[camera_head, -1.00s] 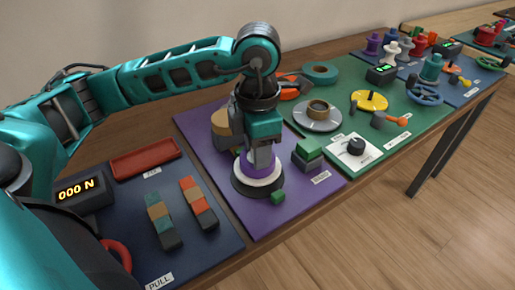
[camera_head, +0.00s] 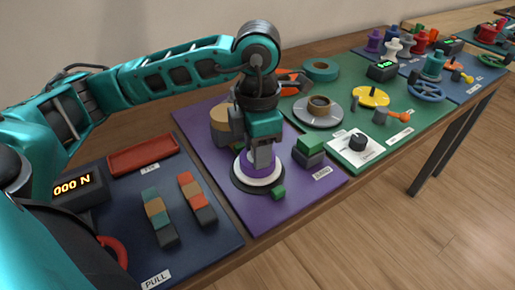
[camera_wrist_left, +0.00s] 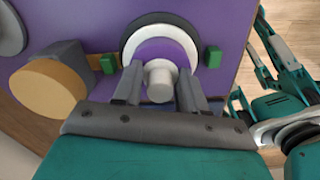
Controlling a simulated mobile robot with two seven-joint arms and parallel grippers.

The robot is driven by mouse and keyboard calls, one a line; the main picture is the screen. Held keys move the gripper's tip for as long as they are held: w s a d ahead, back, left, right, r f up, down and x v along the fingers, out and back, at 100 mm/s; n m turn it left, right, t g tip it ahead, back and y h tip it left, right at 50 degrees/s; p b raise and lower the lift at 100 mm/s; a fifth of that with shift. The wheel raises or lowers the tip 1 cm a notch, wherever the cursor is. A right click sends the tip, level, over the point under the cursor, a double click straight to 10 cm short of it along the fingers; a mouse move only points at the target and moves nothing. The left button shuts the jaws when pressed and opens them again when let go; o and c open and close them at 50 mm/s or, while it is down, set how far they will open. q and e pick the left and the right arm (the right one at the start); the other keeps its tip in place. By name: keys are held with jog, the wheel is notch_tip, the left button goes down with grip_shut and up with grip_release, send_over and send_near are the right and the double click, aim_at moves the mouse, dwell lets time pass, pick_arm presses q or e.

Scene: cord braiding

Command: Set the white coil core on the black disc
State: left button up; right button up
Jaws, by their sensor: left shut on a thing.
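The white coil core (camera_head: 269,181) shows as a pale ring around a raised purple middle. It also shows in the left wrist view (camera_wrist_left: 184,39), with a pale round post standing up from the purple middle. It is over the black disc (camera_head: 236,183), whose dark rim shows around the ring; I cannot tell whether they touch. My left gripper (camera_head: 260,163) points down over the core. In the left wrist view the gripper (camera_wrist_left: 160,85) has its two fingers at either side of the pale post, shut on the core. My right gripper is not in view.
On the purple mat (camera_head: 210,155), a tan round block (camera_head: 221,131) stands behind my gripper, a green-topped dark block (camera_head: 310,148) to the right, and a small green block (camera_head: 278,192) at the disc's edge. A grey plate with a brown ring (camera_head: 319,108) is farther right.

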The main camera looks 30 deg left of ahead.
pick_arm(q)
jog(key=shift+f, duration=0.1)
jog(key=shift+f+b, duration=0.4)
jog(key=shift+b, duration=0.1)
jog(key=o, duration=1.1)
jog(key=shift+r, duration=0.1)
jog(key=shift+r, duration=0.15)
jog(key=shift+r+p, duration=2.5)
jog(key=shift+r, duration=0.8)
jog(key=shift+r+p, duration=0.4)
jog(key=shift+r, duration=0.2)
